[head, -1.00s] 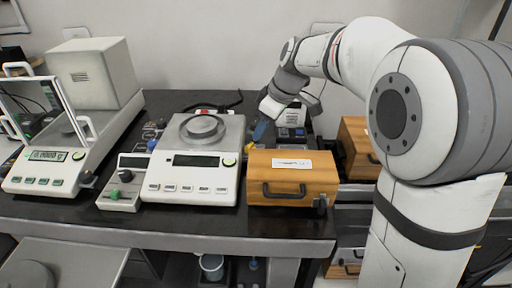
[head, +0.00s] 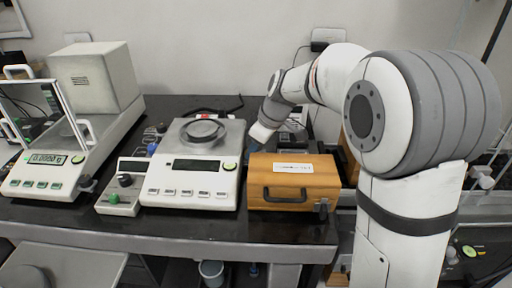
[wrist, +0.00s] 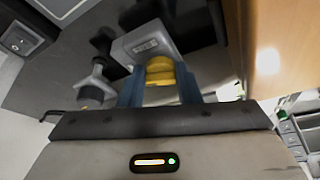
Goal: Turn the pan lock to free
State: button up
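My gripper (head: 254,147) reaches down between the middle balance (head: 190,190) and the wooden box; in the head view only a bit of its blue fingers shows. In the wrist view the two blue fingers (wrist: 160,90) stand on either side of a yellow part (wrist: 160,70) on a grey block with a small label (wrist: 145,44). The yellow part fills most of the gap; whether the fingers press on it I cannot tell. I cannot tell for sure that it is the pan lock. In the head view it is hidden.
The wooden box (head: 293,172) with a dark handle stands close right of my gripper. A small control box (head: 122,194) with black and green knobs is left of the balance. A glass-shielded balance (head: 45,165) stands further left. The dark table's front strip is clear.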

jog(key=c, duration=0.4)
jog(key=shift+o, duration=0.2)
jog(key=shift+s+m+h, duration=0.1)
jog(key=shift+m+h, duration=0.2)
jog(key=shift+m, duration=0.5)
jog(key=o, duration=0.7)
jog(key=p+v, duration=0.1)
jog(key=v, duration=0.6)
jog(key=shift+s+d+r, duration=0.15)
jog(key=shift+s+r, duration=0.05)
jog(key=shift+r, duration=0.1)
